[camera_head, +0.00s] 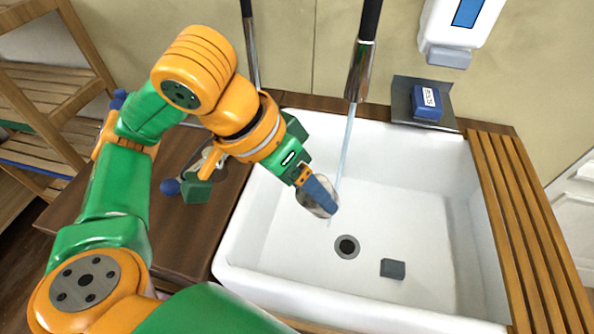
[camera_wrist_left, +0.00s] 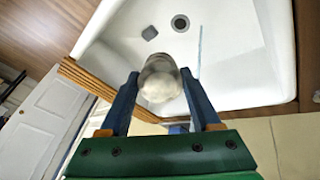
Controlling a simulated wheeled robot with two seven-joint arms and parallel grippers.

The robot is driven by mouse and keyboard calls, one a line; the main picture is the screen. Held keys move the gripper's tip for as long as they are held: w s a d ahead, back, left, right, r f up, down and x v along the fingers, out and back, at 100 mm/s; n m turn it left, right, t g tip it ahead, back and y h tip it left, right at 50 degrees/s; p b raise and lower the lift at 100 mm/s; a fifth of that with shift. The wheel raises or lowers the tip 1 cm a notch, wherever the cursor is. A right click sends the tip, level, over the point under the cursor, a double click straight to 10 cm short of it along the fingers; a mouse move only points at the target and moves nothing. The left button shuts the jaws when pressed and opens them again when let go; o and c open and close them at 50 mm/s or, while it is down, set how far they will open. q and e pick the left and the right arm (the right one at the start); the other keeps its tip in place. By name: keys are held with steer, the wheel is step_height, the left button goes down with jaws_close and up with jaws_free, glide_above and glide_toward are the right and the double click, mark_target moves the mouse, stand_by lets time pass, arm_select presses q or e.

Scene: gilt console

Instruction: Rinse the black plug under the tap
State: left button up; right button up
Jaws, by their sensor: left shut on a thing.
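My left gripper (camera_head: 318,196) is shut on a pale, grey-white rounded thing (camera_wrist_left: 160,80) and holds it above the white sink (camera_head: 400,215), beside the water stream (camera_head: 347,145). In the left wrist view the gripper's blue fingers (camera_wrist_left: 158,100) flank this thing, and the stream (camera_wrist_left: 199,50) runs to its right, apart from it. The tap (camera_head: 360,70) is running. A small dark grey block (camera_head: 393,269) lies on the sink floor, right of the drain (camera_head: 347,247); I cannot tell whether it is the black plug. My right gripper is not in view.
A blue box (camera_head: 427,103) sits on a dark tray (camera_head: 402,90) at the sink's back right corner. A white dispenser (camera_head: 460,30) hangs above it. A slatted wooden rack (camera_head: 530,235) lies along the right side. Wooden shelves (camera_head: 50,85) stand at the left.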

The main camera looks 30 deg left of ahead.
mark_target(323, 181)
arm_select(q)
steer(key=d+p, duration=0.1)
steer(key=p, duration=0.1)
steer(key=d+p, duration=0.1)
steer(key=p, duration=0.2)
steer(key=shift+w+d+r+n, duration=0.2)
steer(key=shift+r+n, duration=0.1)
steer(key=shift+n, duration=0.1)
steer(key=shift+w+a+f+t+b, duration=0.15)
steer(key=shift+w+f+b, duration=0.25)
steer(key=shift+w+b, duration=0.1)
steer(key=shift+w+a+f+t+b, duration=0.15)
steer(key=shift+w+f+b, duration=0.25)
steer(key=shift+w+b, duration=0.1)
steer(key=w+a+f, duration=0.1)
steer(key=w+a, duration=0.1)
steer(key=w, duration=0.7)
steer(key=shift+w+f, duration=0.25)
